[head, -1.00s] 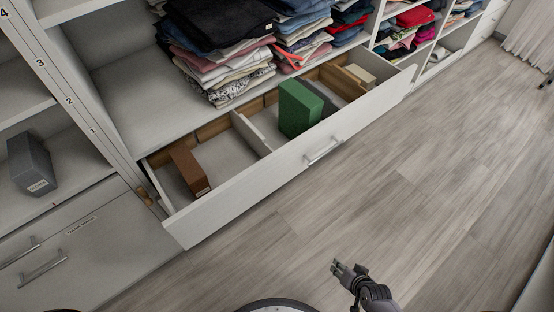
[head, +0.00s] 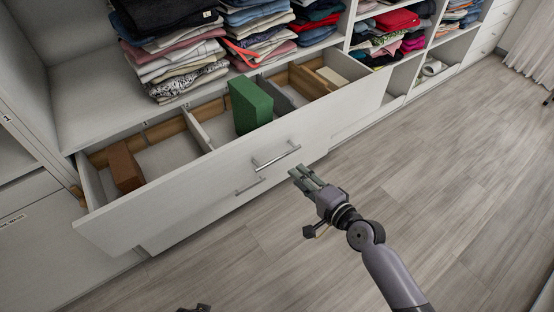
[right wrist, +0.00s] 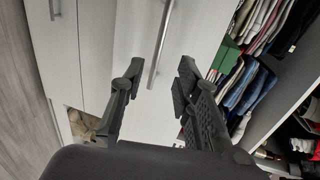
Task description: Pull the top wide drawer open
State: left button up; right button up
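The top wide drawer (head: 190,192) stands open, with its white front pulled out from the shelving and its inside showing. Its metal bar handle (head: 276,157) is at the middle of the front. My right gripper (head: 303,178) is just in front of the drawer, below and right of that handle. In the right wrist view its two fingers (right wrist: 156,88) are spread apart with nothing between the tips. A bar handle (right wrist: 160,45) shows beyond them, in line with the gap. A small dark part at the bottom edge of the head view may be my left gripper (head: 195,308); its fingers cannot be made out.
The drawer holds a green box (head: 250,105), a brown box (head: 125,168) and dividers. A second drawer handle (head: 250,187) sits lower. Folded clothes (head: 180,50) are stacked on the shelf above. The wooden floor (head: 440,170) to the right is clear.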

aim_at(277, 158)
jog(key=shift+b+x, duration=1.05)
jog(key=shift+x, duration=4.7)
pick_arm(q)
jog(key=w+r, duration=0.3)
jog(key=r, duration=0.3)
jog(key=shift+w+d+r+t, duration=0.15)
jog(key=shift+w+d+t, duration=0.15)
jog(key=shift+w, duration=0.05)
pick_arm(e)
grip_shut()
